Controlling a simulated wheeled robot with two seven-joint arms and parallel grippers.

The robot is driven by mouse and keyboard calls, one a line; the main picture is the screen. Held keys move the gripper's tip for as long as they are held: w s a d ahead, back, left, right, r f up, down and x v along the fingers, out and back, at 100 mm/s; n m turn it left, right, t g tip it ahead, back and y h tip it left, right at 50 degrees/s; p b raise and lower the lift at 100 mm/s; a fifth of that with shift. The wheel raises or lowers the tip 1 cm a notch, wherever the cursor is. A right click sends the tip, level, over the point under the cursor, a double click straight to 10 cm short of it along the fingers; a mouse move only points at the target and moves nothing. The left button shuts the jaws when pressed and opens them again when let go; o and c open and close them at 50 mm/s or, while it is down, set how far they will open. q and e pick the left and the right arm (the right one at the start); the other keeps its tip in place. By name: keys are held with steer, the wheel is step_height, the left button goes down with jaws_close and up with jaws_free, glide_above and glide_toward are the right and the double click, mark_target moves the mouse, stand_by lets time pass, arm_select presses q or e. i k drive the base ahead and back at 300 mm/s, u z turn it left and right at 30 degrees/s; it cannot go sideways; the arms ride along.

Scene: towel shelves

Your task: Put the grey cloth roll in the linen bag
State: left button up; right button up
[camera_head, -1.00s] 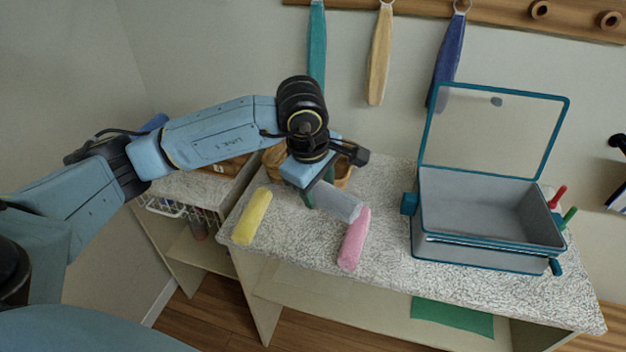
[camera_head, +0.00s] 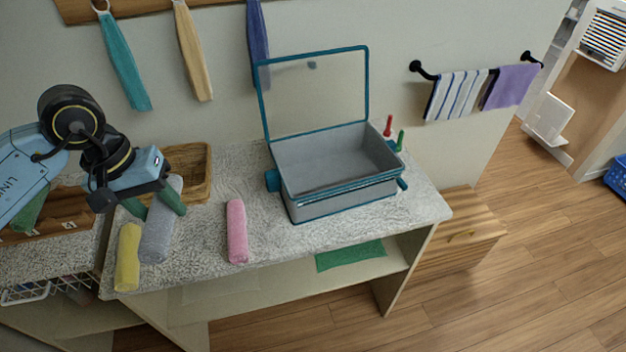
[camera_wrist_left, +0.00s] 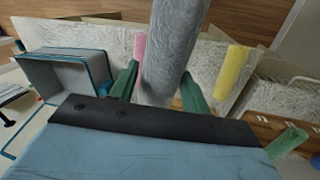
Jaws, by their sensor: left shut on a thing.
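The grey cloth roll (camera_head: 157,242) is gripped by my left gripper (camera_head: 153,206), above the left end of the speckled counter. In the left wrist view the grey cloth roll (camera_wrist_left: 172,45) stands out between the two green fingers. In the head view it overlaps the space just right of the yellow roll (camera_head: 128,257); its height above the counter is hard to judge. My right gripper is not in view.
A pink roll (camera_head: 237,231) lies on the counter (camera_head: 290,233). An open teal-edged box (camera_head: 335,160) stands right of it, its lid raised. A wicker basket (camera_head: 192,170) is behind my left gripper. A blue basket (camera_head: 618,178) sits far right, past open floor (camera_head: 540,240).

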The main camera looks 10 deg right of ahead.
mark_target(327, 172)
steer(key=u, duration=1.15)
steer(key=i, duration=0.8)
steer(key=z, duration=3.15)
